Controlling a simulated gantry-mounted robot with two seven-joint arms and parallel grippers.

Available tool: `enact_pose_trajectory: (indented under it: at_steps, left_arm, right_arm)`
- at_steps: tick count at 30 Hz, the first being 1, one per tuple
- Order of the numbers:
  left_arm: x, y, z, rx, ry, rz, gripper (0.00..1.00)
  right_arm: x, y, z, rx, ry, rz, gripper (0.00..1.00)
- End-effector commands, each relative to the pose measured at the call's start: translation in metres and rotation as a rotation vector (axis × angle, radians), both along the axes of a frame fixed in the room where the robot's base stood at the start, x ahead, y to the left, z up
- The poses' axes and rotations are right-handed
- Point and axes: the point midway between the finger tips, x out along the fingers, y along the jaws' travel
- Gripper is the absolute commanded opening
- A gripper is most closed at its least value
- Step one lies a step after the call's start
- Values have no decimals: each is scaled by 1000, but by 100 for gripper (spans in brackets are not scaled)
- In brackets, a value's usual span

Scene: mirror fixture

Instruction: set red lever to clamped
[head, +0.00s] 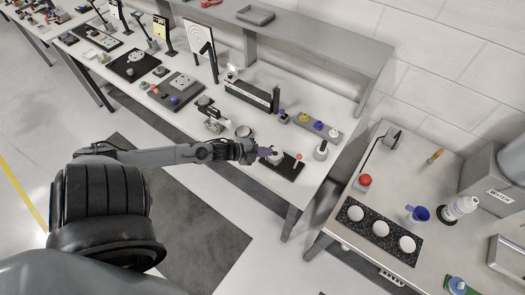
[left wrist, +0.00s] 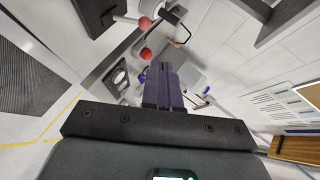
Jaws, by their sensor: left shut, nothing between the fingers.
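The red lever (head: 299,156) stands on a small black base plate (head: 291,172) near the right end of the long bench. Its red knob (left wrist: 145,23) on a pale stem appears at the top of the left wrist view. My left gripper (head: 269,152) has purple fingers, shut and empty, just left of the lever in the head view. They look apart from the lever. In the left wrist view the shut fingers (left wrist: 163,72) point past the knob, which is above and left of them. The arm partly hides the fixture. My right gripper is not in view.
A grey box with colored knobs (head: 318,128) and a white round-based item (head: 321,151) stand behind and right of the lever. A round metal part (head: 243,132) is close to my left wrist. A second table with a red button (head: 365,180) stands across a gap.

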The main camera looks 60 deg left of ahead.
Motion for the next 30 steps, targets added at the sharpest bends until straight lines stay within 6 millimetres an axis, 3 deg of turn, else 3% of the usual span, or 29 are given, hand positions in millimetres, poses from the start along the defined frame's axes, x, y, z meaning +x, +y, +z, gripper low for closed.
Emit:
enact_pose_trajectory:
  at_steps: [7, 25, 28, 30]
  left_arm:
    - [-10, 2, 7, 0, 1, -2, 0]
    - [-10, 1, 12, -5, -6, 4, 0]
    - [-13, -7, 9, -37, -11, 24, 0]
    - [-14, -25, 8, -84, -23, 33, 0]
  right_arm:
    - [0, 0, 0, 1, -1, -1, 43]
    - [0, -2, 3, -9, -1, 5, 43]
    - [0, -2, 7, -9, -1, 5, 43]
    - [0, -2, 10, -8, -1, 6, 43]
